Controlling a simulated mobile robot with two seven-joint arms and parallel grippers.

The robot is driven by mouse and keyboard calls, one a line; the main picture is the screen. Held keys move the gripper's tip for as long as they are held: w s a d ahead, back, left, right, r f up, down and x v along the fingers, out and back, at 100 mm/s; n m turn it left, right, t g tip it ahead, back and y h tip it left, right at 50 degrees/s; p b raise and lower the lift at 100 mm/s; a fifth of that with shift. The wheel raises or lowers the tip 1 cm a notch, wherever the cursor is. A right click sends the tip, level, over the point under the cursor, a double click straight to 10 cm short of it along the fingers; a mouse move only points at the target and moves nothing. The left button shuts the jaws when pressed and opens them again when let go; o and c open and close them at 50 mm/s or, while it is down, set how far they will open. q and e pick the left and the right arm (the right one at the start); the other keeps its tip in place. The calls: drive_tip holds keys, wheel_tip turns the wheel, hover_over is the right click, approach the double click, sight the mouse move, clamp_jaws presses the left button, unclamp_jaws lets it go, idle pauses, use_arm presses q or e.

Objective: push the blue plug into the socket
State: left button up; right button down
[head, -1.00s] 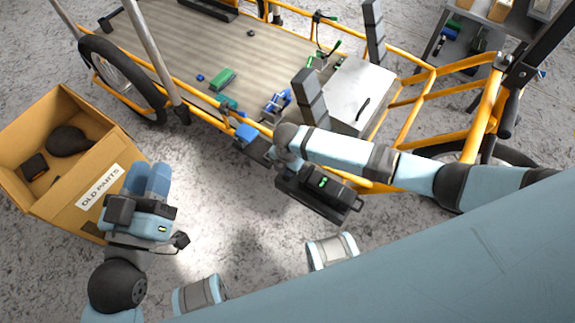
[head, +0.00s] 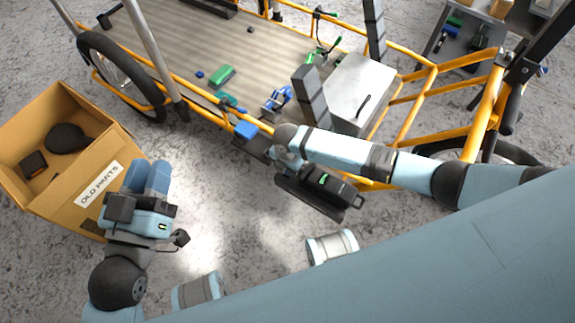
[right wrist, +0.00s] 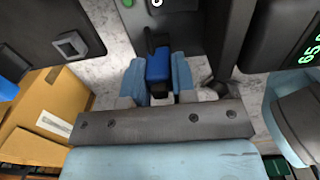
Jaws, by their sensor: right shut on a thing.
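In the right wrist view the blue plug (right wrist: 157,66) sits between the two light-blue fingers of my right gripper (right wrist: 158,82), which is shut on it. A dark part stands just beyond the plug's far end. A grey panel with a white ring (right wrist: 157,3) is at the top edge; I cannot tell whether this is the socket. My left gripper (head: 148,178) looks shut and empty, in front of the cardboard box.
The "OLD PARTS" cardboard box (head: 97,188) holds dark parts at the left. A black unit with a green display (head: 320,192) is close to my right wrist. Green and blue parts lie on the cargo bed (head: 190,50).

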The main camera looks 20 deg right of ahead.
drive_tip(key=c, duration=0.8)
unclamp_jaws()
drive_tip(key=shift+c, duration=0.2)
use_arm(q)
drive_tip(key=s+a+f+g+y+p, duration=0.2)
drive_tip(key=a+f+g+y+p, duration=0.1)
drive_tip(key=f, duration=0.7)
drive_tip(key=shift+a+f+g+y+p, duration=0.4)
drive_tip(key=shift+a+g+p, duration=0.25)
drive_tip(key=shift+g+p, duration=0.3)
use_arm(e)
wheel_tip(320, 180, up, 14)
use_arm(q)
drive_tip(key=shift+r, duration=0.1)
